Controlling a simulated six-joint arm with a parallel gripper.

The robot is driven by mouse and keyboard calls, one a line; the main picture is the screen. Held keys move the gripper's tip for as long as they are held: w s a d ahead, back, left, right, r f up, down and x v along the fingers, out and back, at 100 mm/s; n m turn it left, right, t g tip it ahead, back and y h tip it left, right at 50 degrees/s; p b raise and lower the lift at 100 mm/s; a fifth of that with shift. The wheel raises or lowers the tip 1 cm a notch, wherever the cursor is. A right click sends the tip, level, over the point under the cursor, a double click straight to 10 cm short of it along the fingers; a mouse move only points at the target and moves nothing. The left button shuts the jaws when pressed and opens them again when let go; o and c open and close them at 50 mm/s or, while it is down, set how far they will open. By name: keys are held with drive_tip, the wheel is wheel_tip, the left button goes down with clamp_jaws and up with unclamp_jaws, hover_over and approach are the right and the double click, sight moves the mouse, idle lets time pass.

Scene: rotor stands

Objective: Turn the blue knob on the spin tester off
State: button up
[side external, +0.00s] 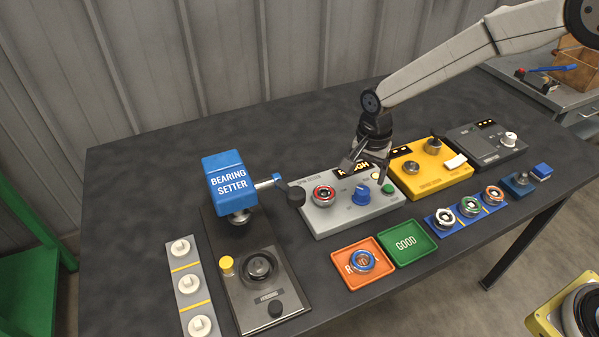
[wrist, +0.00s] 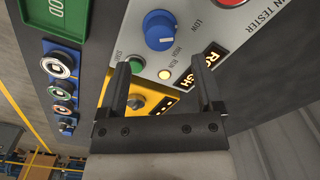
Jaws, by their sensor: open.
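The grey spin tester (side external: 335,213) stands mid-table with a red-ringed rotor (side external: 323,195) at its left. The blue knob (side external: 361,194) is right of the rotor; it also shows in the wrist view (wrist: 159,30), near LOW and HIGH labels. Its exact setting is hard to read. A green START button (side external: 388,188) and a pale lamp by the RUN label (wrist: 164,75) are near it. The display (side external: 354,168) reads ROUGH in lit letters, partly hidden by my gripper. My gripper (side external: 368,173) is open and empty above the tester, fingers apart, not around the knob.
The blue bearing setter (side external: 228,178) stands at left, its handle near the tester. The yellow unit (side external: 432,176) is close at right. An orange tray (side external: 378,279) holding a blue ring and an empty green GOOD tray (side external: 421,252) lie in front.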

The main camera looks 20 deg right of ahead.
sight(363, 189)
drive_tip(key=shift+f, duration=2.65)
clamp_jaws()
drive_tip(key=shift+n, duration=0.4)
drive_tip(key=n, duration=0.9)
drive_tip(key=shift+n, duration=2.1)
